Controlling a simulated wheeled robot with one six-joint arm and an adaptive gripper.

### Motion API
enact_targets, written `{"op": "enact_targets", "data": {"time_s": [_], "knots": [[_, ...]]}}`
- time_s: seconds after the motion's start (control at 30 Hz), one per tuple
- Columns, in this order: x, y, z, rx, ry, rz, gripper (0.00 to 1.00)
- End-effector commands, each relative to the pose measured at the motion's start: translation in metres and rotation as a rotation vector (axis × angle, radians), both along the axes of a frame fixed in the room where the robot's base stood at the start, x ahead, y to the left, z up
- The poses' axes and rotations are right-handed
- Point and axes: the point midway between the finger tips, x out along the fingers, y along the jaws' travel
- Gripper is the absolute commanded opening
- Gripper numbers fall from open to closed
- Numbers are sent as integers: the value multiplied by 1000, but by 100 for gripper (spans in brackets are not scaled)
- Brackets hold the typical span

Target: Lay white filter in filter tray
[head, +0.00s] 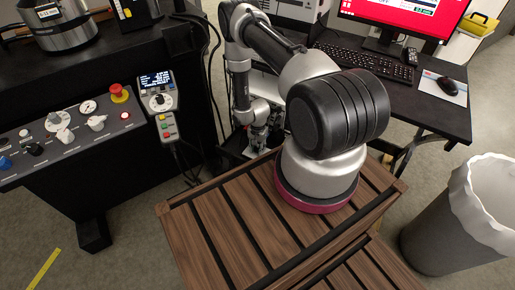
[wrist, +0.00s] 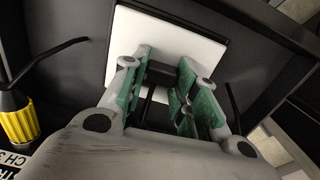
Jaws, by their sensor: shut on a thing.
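A flat white square panel, which looks like the white filter (wrist: 145,32), fills the upper middle of the wrist view, with a thin dark edge around it. My gripper (wrist: 165,80) reaches over it, its green-padded fingers on either side of a small black block (wrist: 162,71). The block stands at the panel's middle like a handle, and the fingers are closed on it. The fingers hide the panel's lower part. In the head view my gripper (head: 258,142) is small, low beyond the wooden slatted top. I cannot make out the filter tray for certain.
Dark panels surround the white square in the wrist view, with a yellow-handled tool (wrist: 18,122) at left. In the head view a black desk (head: 445,110) with monitor and keyboard stands at right, a control panel (head: 75,135) at left, and a bin (head: 455,235) at lower right.

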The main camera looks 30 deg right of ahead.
Motion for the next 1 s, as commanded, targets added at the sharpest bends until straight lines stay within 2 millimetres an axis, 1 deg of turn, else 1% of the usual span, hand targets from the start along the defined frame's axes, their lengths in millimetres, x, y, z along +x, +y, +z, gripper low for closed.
{"op": "enact_targets", "data": {"time_s": [1.0], "knots": [[0,0,-13,0,0,0,5]]}}
